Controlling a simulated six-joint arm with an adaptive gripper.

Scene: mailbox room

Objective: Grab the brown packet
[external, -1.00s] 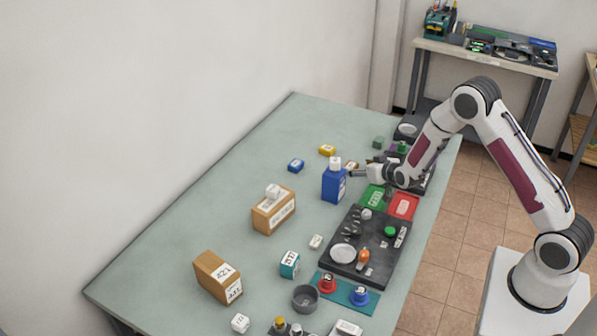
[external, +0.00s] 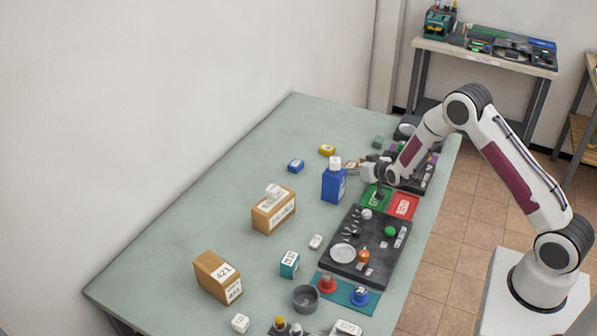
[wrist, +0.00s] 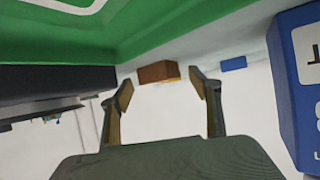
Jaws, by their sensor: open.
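The small brown packet (wrist: 157,72) shows in the wrist view, just beyond and between my fingertips, with a thin yellow edge below it. My gripper (wrist: 163,92) is open and empty, with one finger on each side of the packet in the picture. In the external view my gripper end is over the green tray (external: 367,199), right of the blue bottle (external: 333,185). A small brownish item (external: 351,165) shows beside it there, partly hidden. Two larger brown boxes, one at the front left (external: 218,278) and one at mid-table (external: 273,211), stand apart from my gripper.
The blue bottle stands close on the right in the wrist view (wrist: 300,85). A small blue box (external: 295,166) and a yellow box (external: 327,150) lie farther off. A red tray (external: 401,207) and a dark tray (external: 340,270) with small items lie nearby. The left of the table is clear.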

